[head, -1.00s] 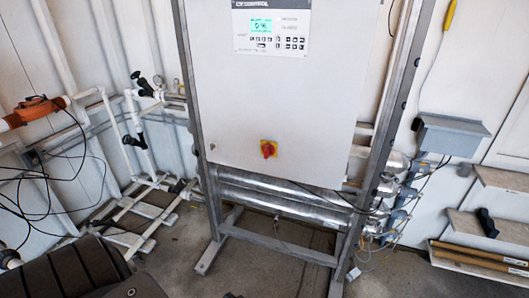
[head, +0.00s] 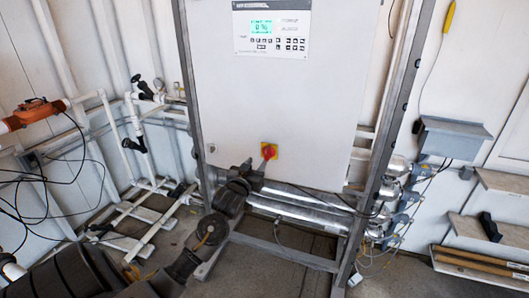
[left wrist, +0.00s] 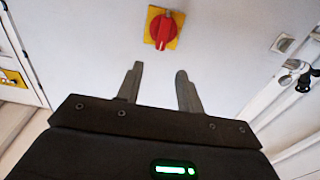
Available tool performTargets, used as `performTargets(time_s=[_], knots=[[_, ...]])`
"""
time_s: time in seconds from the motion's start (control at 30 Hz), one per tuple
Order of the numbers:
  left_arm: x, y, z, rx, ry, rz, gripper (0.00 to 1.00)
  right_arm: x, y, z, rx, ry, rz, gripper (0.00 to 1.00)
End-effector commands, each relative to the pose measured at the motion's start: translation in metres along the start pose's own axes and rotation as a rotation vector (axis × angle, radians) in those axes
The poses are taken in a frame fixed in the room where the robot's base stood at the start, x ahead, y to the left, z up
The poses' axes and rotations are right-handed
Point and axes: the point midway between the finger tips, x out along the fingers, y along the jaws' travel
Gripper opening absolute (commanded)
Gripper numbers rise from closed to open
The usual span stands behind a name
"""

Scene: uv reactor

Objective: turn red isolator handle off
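The red isolator handle (head: 268,151) sits on a yellow square plate low on the front of the light grey control cabinet (head: 275,95). In the left wrist view the red handle (left wrist: 162,30) stands roughly upright on its yellow plate, just beyond and between the fingertips. My left gripper (head: 257,172) is just below the handle in the head view, partly covering the plate's lower left edge. In the left wrist view its two fingers (left wrist: 160,82) are spread apart, with nothing between them. They do not appear to touch the handle. My right gripper is in neither view.
Shiny metal reactor tubes (head: 300,203) run beneath the cabinet within a grey steel frame (head: 385,120). White pipes and valves (head: 140,140) stand at the left.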

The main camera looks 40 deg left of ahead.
Motion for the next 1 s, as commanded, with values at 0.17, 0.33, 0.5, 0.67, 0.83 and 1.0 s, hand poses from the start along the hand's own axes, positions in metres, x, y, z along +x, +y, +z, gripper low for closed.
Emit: performTargets(time_s=[0.17,0.33,0.5,0.67,0.83,1.0], knots=[[0.035,-0.001,-0.004,0.000,0.001,-0.002,0.37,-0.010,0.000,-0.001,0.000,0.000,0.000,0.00],[0.065,0.000,-0.003,0.001,-0.001,-0.001,0.37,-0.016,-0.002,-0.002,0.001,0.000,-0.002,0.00],[0.084,0.000,-0.001,0.001,0.000,0.000,0.37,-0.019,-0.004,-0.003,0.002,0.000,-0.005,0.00],[0.091,0.000,0.000,0.001,-0.001,0.000,0.37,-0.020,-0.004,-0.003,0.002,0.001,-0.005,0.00],[0.092,0.000,0.000,0.001,-0.001,0.001,0.37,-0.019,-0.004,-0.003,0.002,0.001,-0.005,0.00],[0.092,0.000,0.000,0.001,-0.001,0.000,0.26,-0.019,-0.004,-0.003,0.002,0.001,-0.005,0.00]])
